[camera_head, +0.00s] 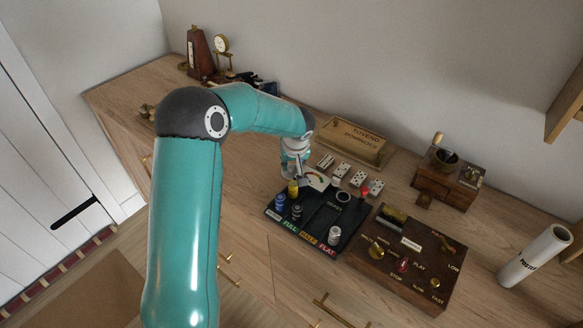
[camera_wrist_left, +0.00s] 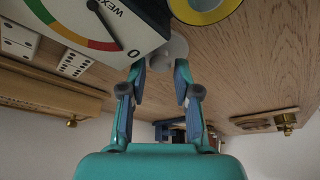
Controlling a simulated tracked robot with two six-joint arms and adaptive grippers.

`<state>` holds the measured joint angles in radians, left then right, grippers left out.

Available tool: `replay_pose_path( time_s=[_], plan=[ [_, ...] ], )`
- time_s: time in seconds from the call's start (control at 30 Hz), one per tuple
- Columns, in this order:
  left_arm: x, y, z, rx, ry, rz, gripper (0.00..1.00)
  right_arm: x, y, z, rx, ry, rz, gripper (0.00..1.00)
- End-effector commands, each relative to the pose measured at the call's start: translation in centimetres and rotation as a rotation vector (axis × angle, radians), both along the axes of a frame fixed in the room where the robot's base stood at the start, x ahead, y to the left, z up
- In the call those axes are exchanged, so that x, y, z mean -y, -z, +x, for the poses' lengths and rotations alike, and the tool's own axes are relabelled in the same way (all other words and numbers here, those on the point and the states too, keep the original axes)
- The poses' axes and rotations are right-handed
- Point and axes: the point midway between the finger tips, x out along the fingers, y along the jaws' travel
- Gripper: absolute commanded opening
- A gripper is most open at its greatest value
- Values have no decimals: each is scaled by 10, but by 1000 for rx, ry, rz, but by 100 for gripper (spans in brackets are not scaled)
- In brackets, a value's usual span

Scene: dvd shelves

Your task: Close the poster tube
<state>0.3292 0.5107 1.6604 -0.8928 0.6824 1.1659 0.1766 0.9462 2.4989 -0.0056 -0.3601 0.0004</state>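The white poster tube (camera_head: 535,256) leans at the right end of the wooden counter, with lettering on its side. My left gripper (camera_head: 303,181) is low over the counter by the gauge, far left of the tube. In the wrist view its two fingers (camera_wrist_left: 160,73) stand apart. A small pale round piece (camera_wrist_left: 174,48), perhaps the tube's cap, lies just beyond and between the fingertips. I cannot tell if they touch it. My right gripper is not in view.
The gauge (camera_wrist_left: 95,27) and a yellow-rimmed round item (camera_wrist_left: 203,8) are close to the left fingers. A black battery tray (camera_head: 318,222), a wooden control box (camera_head: 405,258), dominoes (camera_head: 341,171) and a grinder (camera_head: 447,182) stand between gripper and tube. A wooden shelf (camera_head: 568,105) overhangs at right.

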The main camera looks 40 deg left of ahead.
Motion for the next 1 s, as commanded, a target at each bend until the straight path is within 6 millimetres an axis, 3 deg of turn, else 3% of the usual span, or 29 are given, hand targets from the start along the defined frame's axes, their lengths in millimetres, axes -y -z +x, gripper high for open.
replay_pose_path(
  time_s=[0.13, 0.47, 0.63, 1.0],
  plan=[
    [-4, 12, 3, 0, 0, 0, 31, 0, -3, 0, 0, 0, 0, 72],
    [-5, 14, 3, 2, -1, 0, 31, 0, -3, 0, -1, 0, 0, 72],
    [-5, 14, 3, 1, -1, 1, 9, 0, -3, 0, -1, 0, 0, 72],
    [-6, 13, 3, 1, -2, 0, 9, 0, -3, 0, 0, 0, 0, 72]
  ],
)
